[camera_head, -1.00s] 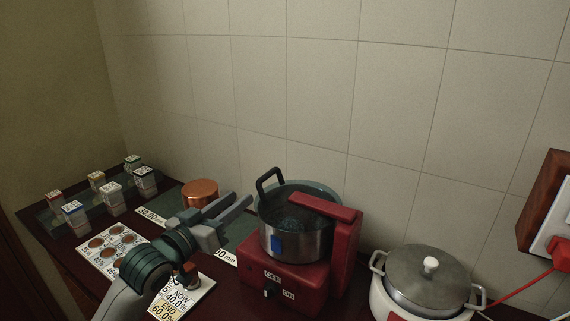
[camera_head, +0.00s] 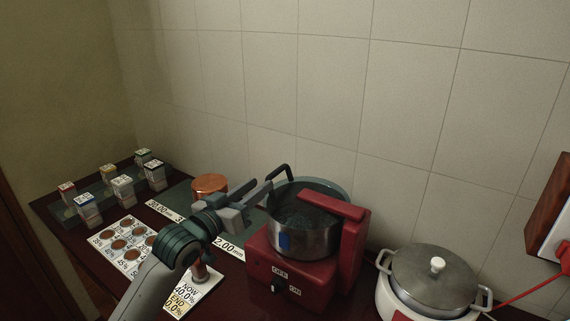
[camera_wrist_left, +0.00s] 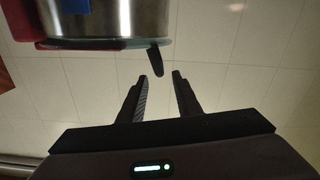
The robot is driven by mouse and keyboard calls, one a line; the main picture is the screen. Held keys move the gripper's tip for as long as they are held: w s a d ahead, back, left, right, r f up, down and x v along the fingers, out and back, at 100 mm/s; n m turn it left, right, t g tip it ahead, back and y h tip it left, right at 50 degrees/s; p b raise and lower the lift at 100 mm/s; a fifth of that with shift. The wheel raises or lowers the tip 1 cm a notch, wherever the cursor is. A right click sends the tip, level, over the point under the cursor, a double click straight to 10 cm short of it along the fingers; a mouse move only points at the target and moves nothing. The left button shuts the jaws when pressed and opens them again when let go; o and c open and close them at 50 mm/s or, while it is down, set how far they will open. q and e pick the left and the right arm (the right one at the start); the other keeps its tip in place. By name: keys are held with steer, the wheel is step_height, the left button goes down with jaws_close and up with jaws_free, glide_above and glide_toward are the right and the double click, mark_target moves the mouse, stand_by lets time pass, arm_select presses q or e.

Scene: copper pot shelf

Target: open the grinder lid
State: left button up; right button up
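The grinder has a red housing (camera_head: 290,275) and a metal bowl (camera_head: 306,243) with a blue patch on its front. A red bar (camera_head: 333,206) reaches over the bowl's top from the right. A pale teal round rim (camera_head: 335,187) and a dark loop handle (camera_head: 287,172) show at the back; I cannot tell how they join the bowl or which piece is the lid. My left gripper (camera_head: 263,189) is open and empty, left of the bowl near the handle. In the left wrist view a dark tab (camera_wrist_left: 156,60) lies just ahead of its fingers. My right gripper is out of view.
A white pot with a grey lid (camera_head: 435,275) stands right of the grinder. A copper pot (camera_head: 209,185) is behind my left arm. Several small labelled containers (camera_head: 122,188) and a card with brown discs (camera_head: 121,246) are at the left. The tiled wall closes the back.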

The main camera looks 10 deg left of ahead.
mark_target(283, 167)
arm_select(q)
steer(key=p+x, duration=0.3)
steer(key=x, duration=1)
steer(key=shift+w, duration=0.1)
steer(key=shift+c, duration=0.3)
jaws_close()
